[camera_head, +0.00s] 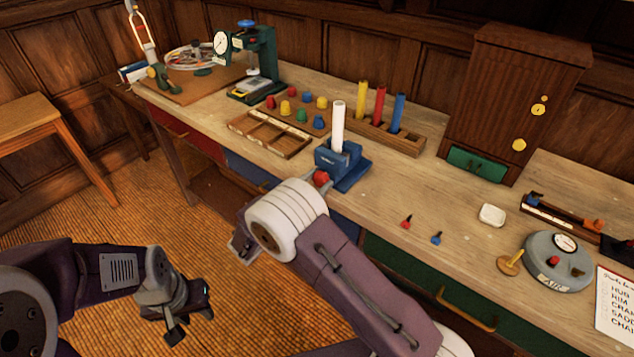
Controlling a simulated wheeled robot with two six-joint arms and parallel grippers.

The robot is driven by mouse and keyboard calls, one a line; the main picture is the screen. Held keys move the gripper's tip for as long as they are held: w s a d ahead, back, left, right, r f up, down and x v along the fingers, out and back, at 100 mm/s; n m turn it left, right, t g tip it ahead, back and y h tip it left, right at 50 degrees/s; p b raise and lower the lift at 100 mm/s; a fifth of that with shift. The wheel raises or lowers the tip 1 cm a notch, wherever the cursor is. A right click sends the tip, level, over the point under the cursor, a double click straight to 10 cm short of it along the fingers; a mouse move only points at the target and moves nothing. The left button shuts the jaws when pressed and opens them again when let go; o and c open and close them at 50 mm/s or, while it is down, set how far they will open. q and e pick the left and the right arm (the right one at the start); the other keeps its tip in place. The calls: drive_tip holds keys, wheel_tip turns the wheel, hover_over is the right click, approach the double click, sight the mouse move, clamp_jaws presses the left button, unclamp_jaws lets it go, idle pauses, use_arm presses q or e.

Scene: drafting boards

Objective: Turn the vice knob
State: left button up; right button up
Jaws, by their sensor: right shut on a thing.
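The blue vice (350,171) stands at the front edge of the workbench, with a white upright cylinder (338,125) in its jaws. Its red vice knob (321,178) faces the front, partly covered by my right arm. My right gripper (313,184) is at the knob and shut on it. Its fingers are mostly hidden behind the thick white wrist. My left gripper (190,314) hangs low at the left over the floor, empty, with its fingers apart.
Behind the vice are a rack of coloured sticks (385,137), a wooden tray (270,134) and several coloured knobs. A green press (258,65) stands further left. Two small pegs, a white block (492,215) and a round grey gauge (560,262) lie to the right.

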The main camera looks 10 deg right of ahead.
drive_tip(key=shift+f+m+b, duration=0.3)
drive_tip(key=shift+m+b, duration=0.65)
drive_tip(key=shift+m, duration=0.05)
drive_tip(key=shift+m+b, duration=0.35)
drive_tip(key=shift+m, duration=0.25)
drive_tip(key=shift+r, duration=0.2)
drive_tip(key=shift+m, duration=0.3)
drive_tip(key=o, duration=1.3)
drive_tip(key=shift+d, duration=0.1)
drive_tip(key=shift+o, duration=0.3)
drive_tip(key=shift+w, duration=0.1)
